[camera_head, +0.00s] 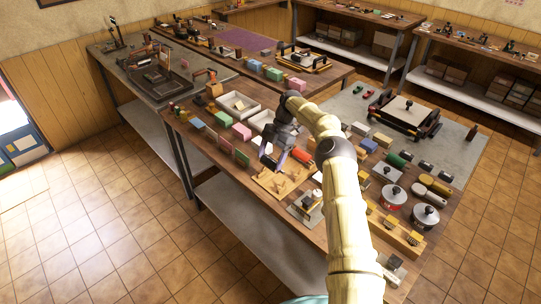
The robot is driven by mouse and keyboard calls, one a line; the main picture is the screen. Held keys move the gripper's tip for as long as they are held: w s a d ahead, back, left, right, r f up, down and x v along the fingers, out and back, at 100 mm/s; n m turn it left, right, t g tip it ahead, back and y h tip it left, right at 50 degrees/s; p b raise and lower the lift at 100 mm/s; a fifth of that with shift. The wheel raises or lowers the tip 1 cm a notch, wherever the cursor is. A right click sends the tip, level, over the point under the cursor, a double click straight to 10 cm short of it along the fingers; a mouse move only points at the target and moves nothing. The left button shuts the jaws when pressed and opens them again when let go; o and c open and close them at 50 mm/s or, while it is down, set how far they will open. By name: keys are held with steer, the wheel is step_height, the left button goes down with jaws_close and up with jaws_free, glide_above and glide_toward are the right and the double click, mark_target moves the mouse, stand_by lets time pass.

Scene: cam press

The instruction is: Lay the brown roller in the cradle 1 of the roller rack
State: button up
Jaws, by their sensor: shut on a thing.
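My gripper (271,157) is dark and hangs over the middle of the long wooden bench, at the end of my pale arm. It is shut on a small dark thing, which I take to be the brown roller; the jaws and arm hide most of it. A light wooden board with small upright pieces (271,184) lies just below and in front of the gripper, near the bench's front edge. It looks like the roller rack, but its cradles are too small to tell apart or number. The gripper appears above the board, not touching it.
Coloured blocks and white trays (239,105) stand left of the gripper. Round lidded pots (393,195), a green cylinder (397,160) and a yellow-brown wooden stand (397,236) lie to the right. The bench is crowded; little bare top shows.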

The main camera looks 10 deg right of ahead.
mark_target(271, 167)
steer(key=shift+f, duration=0.1)
steer(key=shift+f+b, duration=1.1)
steer(key=shift+f, duration=1.5)
steer(key=shift+f+b, duration=0.9)
steer(key=shift+f, duration=0.15)
steer(key=o, duration=1.2)
steer(key=shift+o, duration=0.2)
steer(key=p+v, duration=0.3)
steer(key=v, duration=0.4)
steer(key=shift+d+r, duration=0.15)
steer(key=shift+r, duration=0.05)
steer(key=shift+w, duration=0.1)
